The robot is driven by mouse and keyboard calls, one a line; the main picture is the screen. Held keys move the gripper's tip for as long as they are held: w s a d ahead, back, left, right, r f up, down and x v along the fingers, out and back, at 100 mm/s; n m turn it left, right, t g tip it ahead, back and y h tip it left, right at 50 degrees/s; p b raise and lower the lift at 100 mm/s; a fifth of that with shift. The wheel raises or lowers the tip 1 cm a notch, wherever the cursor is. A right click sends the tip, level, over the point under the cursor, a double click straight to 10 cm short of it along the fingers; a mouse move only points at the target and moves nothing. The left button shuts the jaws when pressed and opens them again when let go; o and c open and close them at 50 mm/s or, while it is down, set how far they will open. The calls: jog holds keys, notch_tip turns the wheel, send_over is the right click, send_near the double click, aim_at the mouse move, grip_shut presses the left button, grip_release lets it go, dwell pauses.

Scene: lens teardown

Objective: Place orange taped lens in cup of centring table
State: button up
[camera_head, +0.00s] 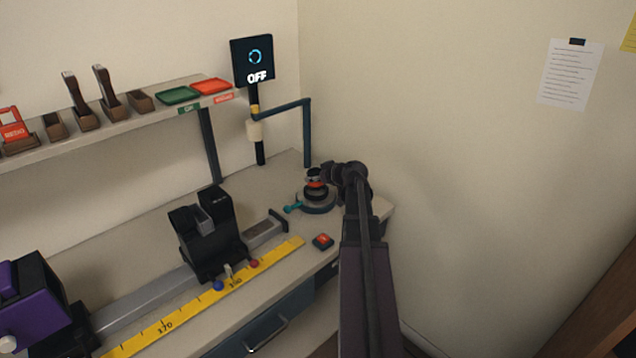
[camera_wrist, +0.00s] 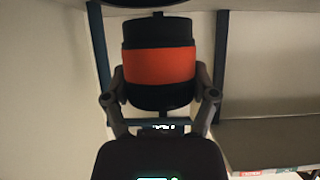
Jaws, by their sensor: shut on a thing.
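The orange taped lens (camera_wrist: 160,64) is a black cylinder with a wide orange band. It fills the upper middle of the wrist view, and my gripper (camera_wrist: 160,88) is shut on it with a finger on each side. In the head view the lens (camera_head: 315,183) is small, at the end of my arm, directly above the centring table (camera_head: 317,205). The centring table is a round grey base with a dark raised middle and a teal handle. The cup is hidden, and I cannot tell whether the lens touches it.
A display reading OFF (camera_head: 253,60) is further left. A black carriage (camera_head: 208,240) sits on a rail at left, beside a yellow ruler (camera_head: 200,307).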

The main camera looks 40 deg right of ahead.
aim_at(316, 182)
jog(key=shift+w+d, duration=0.35)
jog(key=shift+w, duration=0.05)
jog(key=shift+w+d+f+b, duration=0.15)
jog(key=shift+f+b, duration=1.65)
jog(key=shift+f, duration=0.1)
jog(key=o, duration=1.1)
jog(key=shift+o, duration=0.2)
jog(key=shift+r, duration=0.25)
jog(key=a+p+v, duration=0.1)
jog(key=p+v, duration=0.4)
jog(key=v, duration=0.7)
jog(key=shift+d+p, duration=0.4)
